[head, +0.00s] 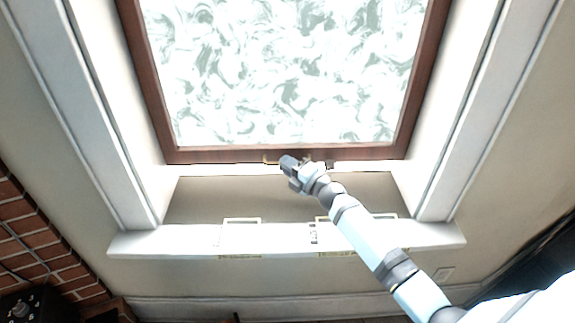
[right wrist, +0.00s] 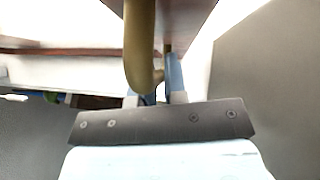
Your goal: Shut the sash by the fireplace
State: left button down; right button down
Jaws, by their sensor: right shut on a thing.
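The sash (head: 405,130) has a brown wooden frame around pale patterned glass. Its bottom rail stands above the white sill (head: 160,240), with a grey band between them. A brass handle (head: 270,160) sits at the bottom rail; in the right wrist view it is a thick curved bar (right wrist: 139,45). My right gripper (head: 288,162) reaches up to the rail's middle and is shut on the handle. In the right wrist view its blue-grey fingers (right wrist: 160,88) are at the handle's lower end, partly hidden behind it. My left gripper is not in view.
White window casing (head: 85,125) stands on the left and more casing (head: 480,110) on the right. Pale outlined pieces (head: 242,221) show at the sill. A brick surround (head: 35,235) is at the lower left, with a dark object (head: 22,305) below it.

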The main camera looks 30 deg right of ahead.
notch_tip(320, 180, down, 4)
jog(key=b, duration=0.3)
jog(key=shift+r, duration=0.15)
jog(key=c, duration=1.2)
grip_release()
jog(key=shift+r, duration=0.1)
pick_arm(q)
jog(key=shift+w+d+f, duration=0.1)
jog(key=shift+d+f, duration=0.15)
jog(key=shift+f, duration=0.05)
pick_arm(e)
jog(key=shift+o, duration=0.2)
pick_arm(q)
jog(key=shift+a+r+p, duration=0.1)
jog(key=shift+p, duration=0.35)
pick_arm(e)
jog(key=v, duration=1.4)
jog(key=shift+w, duration=0.1)
